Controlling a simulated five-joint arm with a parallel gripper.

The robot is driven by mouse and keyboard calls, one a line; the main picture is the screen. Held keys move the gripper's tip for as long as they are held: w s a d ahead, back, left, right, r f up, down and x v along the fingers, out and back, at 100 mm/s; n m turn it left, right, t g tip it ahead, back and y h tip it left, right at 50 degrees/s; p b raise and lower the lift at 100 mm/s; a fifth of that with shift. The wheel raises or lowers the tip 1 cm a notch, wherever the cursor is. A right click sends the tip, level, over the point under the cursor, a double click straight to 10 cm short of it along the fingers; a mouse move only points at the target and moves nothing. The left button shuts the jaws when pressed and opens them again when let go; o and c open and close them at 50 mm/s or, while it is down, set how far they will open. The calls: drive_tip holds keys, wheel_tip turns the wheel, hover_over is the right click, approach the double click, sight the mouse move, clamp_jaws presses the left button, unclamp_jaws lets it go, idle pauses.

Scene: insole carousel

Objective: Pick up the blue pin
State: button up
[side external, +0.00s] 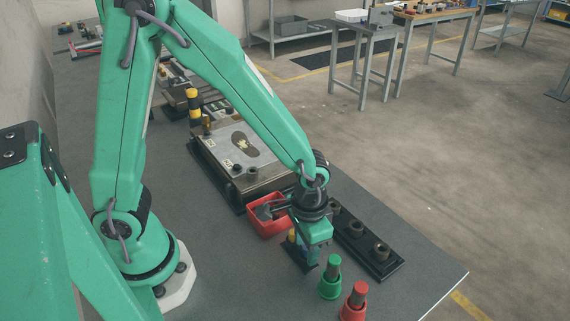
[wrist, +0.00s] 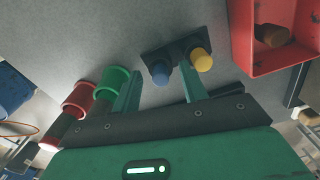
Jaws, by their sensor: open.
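In the wrist view the blue pin (wrist: 160,73) stands in a small black block (wrist: 152,56), beside a yellow pin (wrist: 202,60). My gripper (wrist: 158,70) is open, and its two fingers appear on either side of the blue pin in the picture. The right finger appears between the blue and yellow pins. I cannot tell whether either finger touches a pin. In the side view my gripper (side external: 304,264) is low over the table by the block. The yellow pin's top (side external: 291,236) shows just left of it. The blue pin cannot be made out there.
A green cup (side external: 330,289) and a red cup (side external: 352,311) stand close to the right. A red bin (side external: 268,225) with items inside lies behind my gripper.

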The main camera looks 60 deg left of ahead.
drive_tip(key=shift+c, duration=0.2)
clamp_jaws()
drive_tip(key=shift+r, duration=0.15)
drive_tip(key=shift+r, duration=0.85)
drive_tip(key=r, duration=0.2)
drive_tip(key=shift+s+d+r, duration=0.3)
drive_tip(key=shift+s+r, duration=0.05)
drive_tip(key=s+d+r, duration=0.5)
drive_tip(key=s+r, duration=0.1)
drive_tip(key=s, duration=0.3)
drive_tip(key=shift+d+r, duration=0.15)
drive_tip(key=shift+d, duration=0.25)
